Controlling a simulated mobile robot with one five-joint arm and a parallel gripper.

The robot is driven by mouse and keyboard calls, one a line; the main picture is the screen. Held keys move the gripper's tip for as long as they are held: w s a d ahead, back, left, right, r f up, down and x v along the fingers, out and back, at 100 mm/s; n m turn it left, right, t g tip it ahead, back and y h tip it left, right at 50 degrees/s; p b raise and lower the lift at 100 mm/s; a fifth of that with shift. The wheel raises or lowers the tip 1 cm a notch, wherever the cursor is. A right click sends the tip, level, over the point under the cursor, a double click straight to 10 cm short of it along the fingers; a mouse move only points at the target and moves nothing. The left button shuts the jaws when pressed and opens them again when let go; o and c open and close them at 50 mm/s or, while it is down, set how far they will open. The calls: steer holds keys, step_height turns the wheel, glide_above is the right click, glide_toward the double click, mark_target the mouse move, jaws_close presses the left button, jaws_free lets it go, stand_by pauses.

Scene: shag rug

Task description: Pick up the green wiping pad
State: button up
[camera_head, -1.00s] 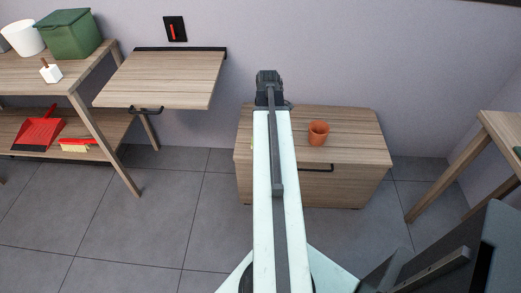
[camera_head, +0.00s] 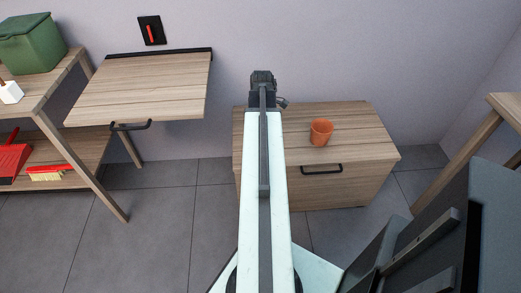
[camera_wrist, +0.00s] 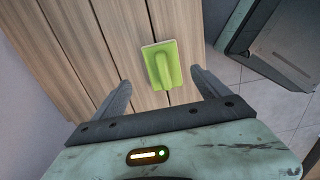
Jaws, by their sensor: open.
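The green wiping pad (camera_wrist: 162,65) has a pale base and a raised grip. In the wrist view it lies on the wooden top of the low drawer cabinet (camera_wrist: 85,45), near the edge. My gripper (camera_wrist: 163,88) is open and empty, with its fingers on either side of the space just in front of the pad. No contact with the pad shows. In the head view my gripper (camera_head: 263,80) is over the back left part of the cabinet (camera_head: 362,128), and my arm hides the pad.
An orange pot (camera_head: 321,132) stands on the cabinet, right of my arm. A fold-down wall table (camera_head: 145,88) is at left, beside a shelf with a green bin (camera_head: 30,45), a red dustpan (camera_head: 12,158) and a brush (camera_head: 47,173). Another table (camera_head: 507,108) is at right. Floor between is clear.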

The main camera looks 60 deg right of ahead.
steer(key=f+b, duration=0.1)
steer(key=f, duration=0.1)
steer(key=f+b, duration=0.4)
steer(key=shift+s+a+f, duration=0.1)
steer(key=shift+a+f, duration=0.1)
steer(key=shift+a, duration=0.1)
steer(key=shift+r, duration=0.2)
steer(key=c, duration=1.6)
step_height(320, 180, up, 10)
steer(key=p, duration=1)
steer(key=shift+r, duration=0.15)
steer(key=o, duration=0.5)
steer(key=shift+c, duration=0.9)
